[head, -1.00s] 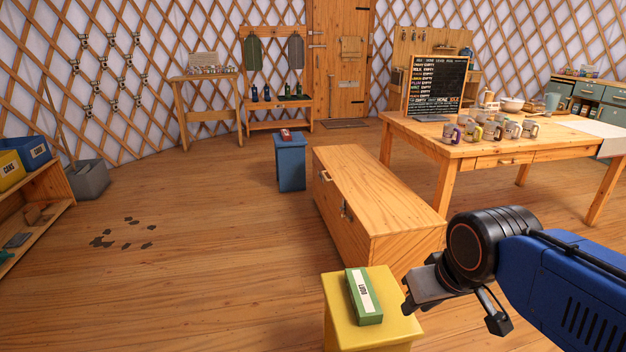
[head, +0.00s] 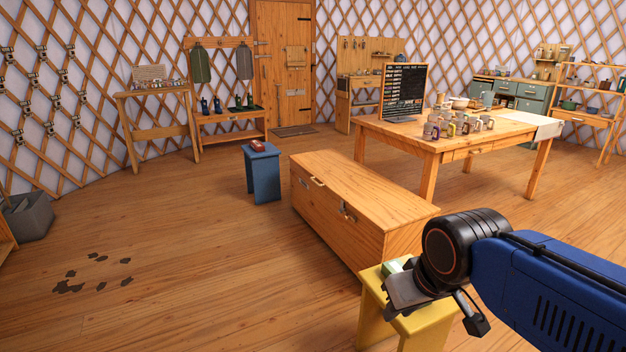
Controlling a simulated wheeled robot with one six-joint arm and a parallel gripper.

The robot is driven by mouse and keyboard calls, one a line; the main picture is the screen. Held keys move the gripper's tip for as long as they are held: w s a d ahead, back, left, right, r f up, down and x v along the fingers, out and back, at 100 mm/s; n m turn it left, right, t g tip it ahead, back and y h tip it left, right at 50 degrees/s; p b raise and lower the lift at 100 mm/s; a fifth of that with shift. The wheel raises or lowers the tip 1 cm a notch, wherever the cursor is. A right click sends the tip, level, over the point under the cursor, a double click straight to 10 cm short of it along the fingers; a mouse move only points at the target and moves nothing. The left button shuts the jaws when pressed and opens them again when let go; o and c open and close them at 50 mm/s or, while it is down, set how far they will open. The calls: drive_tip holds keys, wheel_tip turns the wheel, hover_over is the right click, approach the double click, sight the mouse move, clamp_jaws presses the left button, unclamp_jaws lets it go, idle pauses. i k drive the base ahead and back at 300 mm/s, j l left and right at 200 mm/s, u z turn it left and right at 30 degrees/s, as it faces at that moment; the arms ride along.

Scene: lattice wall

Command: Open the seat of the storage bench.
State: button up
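The wooden storage bench (head: 352,225) stands in the middle of the floor with its seat (head: 365,190) lying flat and closed. A pale handle (head: 318,182) sits near the far end of its front top edge.
A blue stool (head: 262,175) with a red item stands beyond the far end. A table (head: 450,145) with mugs is behind.

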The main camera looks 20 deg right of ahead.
sight(386, 205)
drive_tip(key=i+j+z, duration=0.2)
drive_tip(key=i+j, duration=0.3)
drive_tip(key=i+j+z, duration=0.15)
drive_tip(key=i+j, duration=0.35)
drive_tip(key=j, duration=0.15)
drive_tip(key=i+j+z, duration=0.2)
drive_tip(key=i+j, duration=0.2)
drive_tip(key=i, duration=0.3)
drive_tip(key=i+j+z, duration=0.15)
drive_tip(key=i+j, duration=0.3)
drive_tip(key=i, duration=0.2)
drive_tip(key=i+l, duration=0.15)
drive_tip(key=i, duration=0.2)
drive_tip(key=i+l+z, duration=0.1)
drive_tip(key=i, duration=0.3)
